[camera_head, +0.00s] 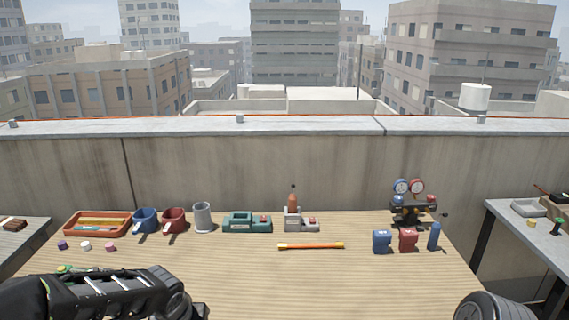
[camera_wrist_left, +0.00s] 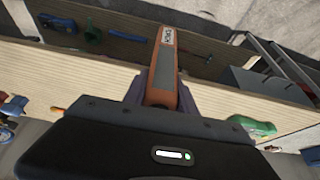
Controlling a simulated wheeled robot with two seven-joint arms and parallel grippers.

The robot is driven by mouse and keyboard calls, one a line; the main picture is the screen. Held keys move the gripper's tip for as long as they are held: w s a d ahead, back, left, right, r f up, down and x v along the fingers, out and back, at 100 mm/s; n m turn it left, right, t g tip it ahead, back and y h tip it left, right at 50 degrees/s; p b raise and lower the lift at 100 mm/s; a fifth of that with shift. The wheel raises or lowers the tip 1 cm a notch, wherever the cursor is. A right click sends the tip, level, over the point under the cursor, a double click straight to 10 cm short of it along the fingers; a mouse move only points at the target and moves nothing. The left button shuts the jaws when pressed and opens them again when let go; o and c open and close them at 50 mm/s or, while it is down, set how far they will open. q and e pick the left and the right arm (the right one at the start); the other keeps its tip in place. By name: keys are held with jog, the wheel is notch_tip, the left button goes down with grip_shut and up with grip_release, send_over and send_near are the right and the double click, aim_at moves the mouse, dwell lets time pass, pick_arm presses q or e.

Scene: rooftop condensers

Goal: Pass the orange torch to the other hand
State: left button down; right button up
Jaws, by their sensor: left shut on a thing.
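The orange torch (camera_wrist_left: 165,70) is in the left wrist view, an orange body with a grey strip and a small white label near its far end. My left gripper (camera_wrist_left: 160,98) is shut on it, one finger on each side, and the torch points away from the wrist. Its near end is hidden by the gripper body. In the head view my left arm shows at the bottom left, but the torch cannot be made out there. Only a dark rounded part of my right arm shows at the bottom right; my right gripper is out of view.
The wooden table (camera_head: 300,285) has bare room in front. An orange-and-yellow rod (camera_head: 310,246) lies mid-table. A concrete parapet is behind.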

pick_arm(q)
jog(key=shift+d, duration=0.8)
jog(key=d+r+m+h, duration=0.1)
jog(key=d+m, duration=0.3)
jog(key=d, duration=0.4)
jog(key=d+r+m+h, duration=0.2)
jog(key=d+r+m, duration=0.2)
jog(key=d, duration=0.5)
jog(key=shift+s+r+g, duration=0.15)
jog(key=shift+s+g, duration=0.05)
jog(key=shift+g, duration=0.2)
jog(key=shift+d, duration=0.1)
